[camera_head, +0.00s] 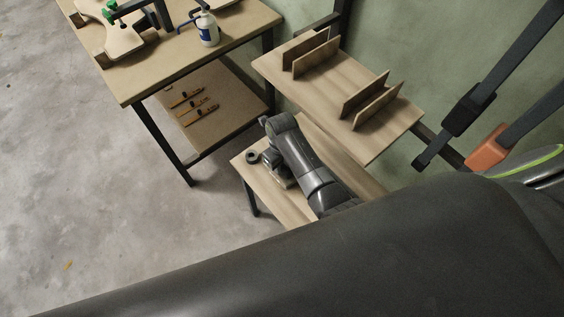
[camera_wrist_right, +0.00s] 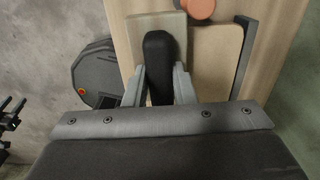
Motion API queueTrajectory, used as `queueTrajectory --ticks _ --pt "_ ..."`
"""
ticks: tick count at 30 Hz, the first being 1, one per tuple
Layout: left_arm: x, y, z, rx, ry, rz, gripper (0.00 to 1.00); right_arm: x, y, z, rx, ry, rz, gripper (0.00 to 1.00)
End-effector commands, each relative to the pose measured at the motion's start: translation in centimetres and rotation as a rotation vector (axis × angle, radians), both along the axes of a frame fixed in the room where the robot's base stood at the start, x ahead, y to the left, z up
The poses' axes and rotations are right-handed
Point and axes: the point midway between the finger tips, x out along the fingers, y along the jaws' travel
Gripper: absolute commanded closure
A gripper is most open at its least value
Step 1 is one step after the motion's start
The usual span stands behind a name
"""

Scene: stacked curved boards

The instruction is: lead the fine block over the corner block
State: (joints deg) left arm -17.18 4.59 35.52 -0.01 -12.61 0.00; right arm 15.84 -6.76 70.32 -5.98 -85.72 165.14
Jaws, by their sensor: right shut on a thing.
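My right gripper (camera_wrist_right: 158,84) is shut on the black handle of a block (camera_wrist_right: 165,22) with a flat grey-beige body, in the right wrist view. I cannot tell from its look whether this is the fine block or the corner block. A tan board (camera_wrist_right: 216,62) with a rounded corner lies just right of it, beside a dark bar (camera_wrist_right: 244,50). A terracotta piece (camera_wrist_right: 200,8) shows at the top edge, partly cut off. In the head view my right gripper (camera_head: 274,170) is low over the near bench, and its arm hides much there. My left gripper is out of view.
The low wooden bench (camera_head: 284,212) has a small dark round item (camera_head: 252,157) at its left end. Behind it a shelf (camera_head: 340,95) carries several upright thin boards (camera_head: 364,94). A workbench (camera_head: 140,85) with a bottle (camera_head: 207,29) stands at upper left.

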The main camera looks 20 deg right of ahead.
Motion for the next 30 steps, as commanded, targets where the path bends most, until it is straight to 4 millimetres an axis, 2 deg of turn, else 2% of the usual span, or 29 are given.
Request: queueTrajectory --ticks 16,26,30 --pt "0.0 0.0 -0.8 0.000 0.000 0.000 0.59 0.0 0.0 -1.2 0.000 0.000 0.000 1.00" --pt "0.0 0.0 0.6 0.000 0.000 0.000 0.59 -0.6 -0.2 -0.7 0.000 0.001 0.000 1.00" --pt "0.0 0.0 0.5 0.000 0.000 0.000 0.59 -0.7 -0.3 -0.9 0.000 0.000 0.000 1.00"
